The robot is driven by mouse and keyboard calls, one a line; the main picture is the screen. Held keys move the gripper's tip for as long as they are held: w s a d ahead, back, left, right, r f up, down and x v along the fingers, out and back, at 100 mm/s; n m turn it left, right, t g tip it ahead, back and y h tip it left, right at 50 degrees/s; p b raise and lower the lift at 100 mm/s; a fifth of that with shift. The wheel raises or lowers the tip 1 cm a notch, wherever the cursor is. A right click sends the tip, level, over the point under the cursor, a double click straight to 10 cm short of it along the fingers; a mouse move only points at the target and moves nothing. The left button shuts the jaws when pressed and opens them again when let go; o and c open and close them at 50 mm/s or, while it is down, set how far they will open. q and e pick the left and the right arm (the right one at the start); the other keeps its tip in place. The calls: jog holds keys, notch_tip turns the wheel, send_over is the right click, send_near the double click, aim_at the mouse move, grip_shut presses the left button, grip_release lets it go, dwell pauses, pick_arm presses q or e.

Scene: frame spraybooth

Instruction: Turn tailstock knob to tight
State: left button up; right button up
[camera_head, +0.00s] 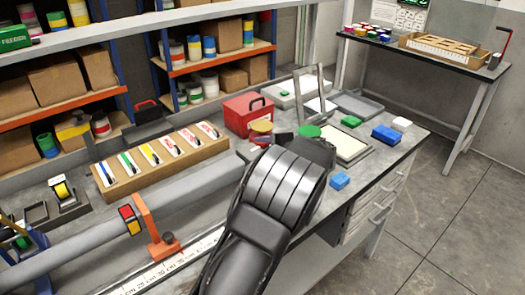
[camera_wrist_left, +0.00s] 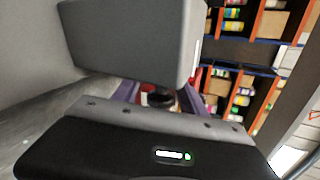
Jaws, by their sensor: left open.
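In the left wrist view my left gripper (camera_wrist_left: 158,97) is open, its two purple-grey fingers partly showing. A dark rounded part (camera_wrist_left: 160,99), perhaps the tailstock knob, shows between the fingers; I cannot tell whether they touch it. A large grey block (camera_wrist_left: 130,40) stands in front and hides much of this area. In the head view a big black arm link of mine covers the middle of the bench, and no gripper fingers show there. I cannot make out the tailstock knob or its setting in the head view. My right gripper is not in view.
A long grey tube (camera_head: 75,248) lies along the bench by an orange bracket (camera_head: 155,232). Behind are a wooden block with coloured cards (camera_head: 165,165) and a red box (camera_head: 246,114). A blue block (camera_head: 340,180) sits near the front edge. Shelves stand behind; floor is clear at right.

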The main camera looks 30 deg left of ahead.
pick_arm(q)
jog(key=b+v, duration=0.1)
jog(key=v, duration=0.6)
jog(key=shift+d+r, duration=0.15)
jog(key=shift+d, duration=0.2)
